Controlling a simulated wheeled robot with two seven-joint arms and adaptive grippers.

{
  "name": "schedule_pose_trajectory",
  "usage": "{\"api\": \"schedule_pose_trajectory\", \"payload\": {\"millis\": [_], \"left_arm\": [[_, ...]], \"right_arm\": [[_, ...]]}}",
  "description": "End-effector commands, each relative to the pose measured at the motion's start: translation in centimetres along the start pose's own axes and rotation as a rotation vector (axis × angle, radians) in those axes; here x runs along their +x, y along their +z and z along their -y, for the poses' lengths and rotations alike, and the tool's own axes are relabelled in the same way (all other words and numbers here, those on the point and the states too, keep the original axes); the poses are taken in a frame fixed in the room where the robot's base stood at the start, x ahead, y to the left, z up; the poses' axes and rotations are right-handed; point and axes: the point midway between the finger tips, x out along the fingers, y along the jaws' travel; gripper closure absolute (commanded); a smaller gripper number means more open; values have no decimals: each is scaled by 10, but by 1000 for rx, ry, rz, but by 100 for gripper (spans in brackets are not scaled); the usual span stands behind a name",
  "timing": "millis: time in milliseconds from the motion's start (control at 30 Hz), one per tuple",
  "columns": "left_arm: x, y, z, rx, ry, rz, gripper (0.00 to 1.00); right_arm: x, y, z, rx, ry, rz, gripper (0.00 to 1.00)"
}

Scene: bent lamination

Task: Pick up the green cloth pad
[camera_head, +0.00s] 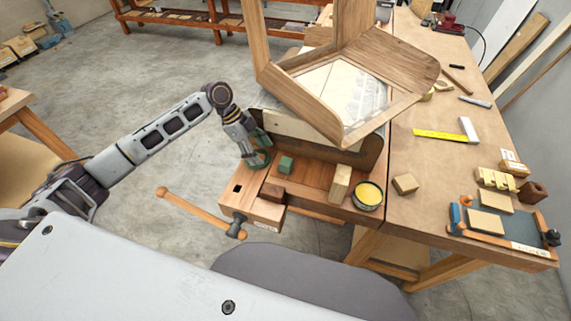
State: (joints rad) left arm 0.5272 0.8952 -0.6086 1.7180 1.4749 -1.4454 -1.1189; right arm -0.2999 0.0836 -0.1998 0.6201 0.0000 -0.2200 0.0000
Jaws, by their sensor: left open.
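The green cloth pad (286,165) is a small dark green block on the wooden tray area at the near left of the workbench. My left gripper (258,160) comes in from the left and points down just left of the pad. It is open, and its fingers look apart from the pad with nothing visible between them. The exact height of the fingertips above the bench is hard to tell. My right gripper is not in view.
A pale wood block (340,182) and a yellow tin (368,195) stand to the right. A bent wooden chair frame (400,62) rises behind. A vise with a long handle (200,212) juts out at front.

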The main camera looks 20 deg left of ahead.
Motion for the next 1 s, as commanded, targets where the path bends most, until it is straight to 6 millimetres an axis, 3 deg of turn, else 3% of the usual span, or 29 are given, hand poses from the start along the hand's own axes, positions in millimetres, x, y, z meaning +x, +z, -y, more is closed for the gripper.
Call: {"api": "schedule_pose_trajectory", "payload": {"millis": [333, 1000], "left_arm": [[20, -37, 0, 2, -1, -1, 37], [28, -51, 0, 1, 1, -2, 37]], "right_arm": [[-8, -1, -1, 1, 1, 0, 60], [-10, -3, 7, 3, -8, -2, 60]]}}
